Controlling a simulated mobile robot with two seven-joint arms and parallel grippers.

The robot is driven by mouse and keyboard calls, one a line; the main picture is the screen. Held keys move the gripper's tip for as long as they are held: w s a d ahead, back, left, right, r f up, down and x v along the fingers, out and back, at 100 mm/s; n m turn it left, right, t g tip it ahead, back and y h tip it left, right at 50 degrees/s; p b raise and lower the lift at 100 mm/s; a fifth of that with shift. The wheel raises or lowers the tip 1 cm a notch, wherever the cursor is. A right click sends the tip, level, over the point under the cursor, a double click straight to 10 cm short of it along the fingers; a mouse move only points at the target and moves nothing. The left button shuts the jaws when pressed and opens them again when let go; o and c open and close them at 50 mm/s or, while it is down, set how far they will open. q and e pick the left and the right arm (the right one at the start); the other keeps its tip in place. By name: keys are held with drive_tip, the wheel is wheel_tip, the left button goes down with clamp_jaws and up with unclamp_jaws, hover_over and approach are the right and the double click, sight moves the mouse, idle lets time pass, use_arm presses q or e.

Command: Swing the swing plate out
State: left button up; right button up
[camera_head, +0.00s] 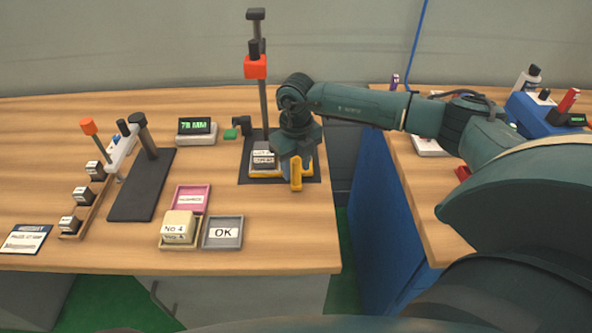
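The stand (263,108) with a black base, tall post and red-orange head is at the middle back of the left table. A yellow plate (265,176), which looks like the swing plate, lies low on its base with a grey labelled block (262,158) on it. An upright yellow piece (296,174) shows at the plate's right end. My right gripper (296,160) points down at this piece, coming from the right. Its fingers are mostly hidden, so I cannot tell whether it grips the piece. My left gripper is not in view.
Left of the stand are a display reading 78 MM (196,131), a black lever device (142,185) and a rack of small labelled blocks (84,203). In front are a pink tray (178,207), a No 4 block (179,228) and a grey OK tray (222,233).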

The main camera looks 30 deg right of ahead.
drive_tip(key=shift+f, duration=1.4)
drive_tip(key=shift+c, duration=0.3)
clamp_jaws()
